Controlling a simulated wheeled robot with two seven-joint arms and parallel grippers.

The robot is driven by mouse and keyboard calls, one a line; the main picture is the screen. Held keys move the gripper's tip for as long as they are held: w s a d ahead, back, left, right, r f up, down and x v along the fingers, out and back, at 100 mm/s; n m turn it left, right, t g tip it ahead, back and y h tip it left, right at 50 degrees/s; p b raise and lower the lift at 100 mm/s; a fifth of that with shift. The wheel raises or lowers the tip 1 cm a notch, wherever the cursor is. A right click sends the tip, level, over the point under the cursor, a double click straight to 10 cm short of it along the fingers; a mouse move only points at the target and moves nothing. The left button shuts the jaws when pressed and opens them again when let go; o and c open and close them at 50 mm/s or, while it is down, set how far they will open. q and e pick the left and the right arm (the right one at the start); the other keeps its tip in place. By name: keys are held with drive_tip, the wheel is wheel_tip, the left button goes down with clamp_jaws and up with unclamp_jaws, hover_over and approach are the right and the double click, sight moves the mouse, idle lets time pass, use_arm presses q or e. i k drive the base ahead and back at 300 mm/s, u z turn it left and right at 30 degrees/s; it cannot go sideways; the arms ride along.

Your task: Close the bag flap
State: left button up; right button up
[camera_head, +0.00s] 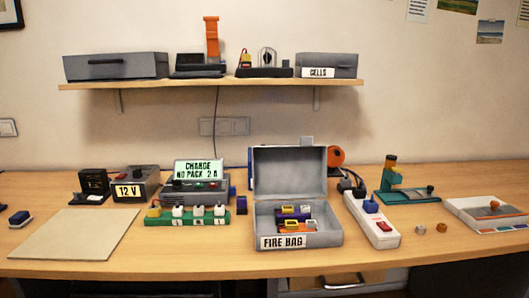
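The fire bag (327,236) is a grey box at the centre of the desk, with a white label reading "FIRE BAG" on its front. Its flap (290,171) stands open and upright at the back. Inside lie a purple pack (286,212) and an orange pack (297,227), with yellow and white connectors. Neither of my grippers is in view.
A green strip with several plugs (187,221) and a charger with a lit sign (198,170) stand left of the bag. A white power strip (372,222) stands close on its right. A beige mat (75,234) lies bare at the left. A shelf (210,83) hangs above.

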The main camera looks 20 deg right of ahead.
sight(300, 171)
drive_tip(key=u, duration=0.45)
drive_tip(key=k, duration=0.95)
drive_tip(key=z, duration=0.9)
drive_tip(key=i, duration=1.3)
drive_tip(key=z, duration=0.5)
drive_tip(key=k, duration=0.15)
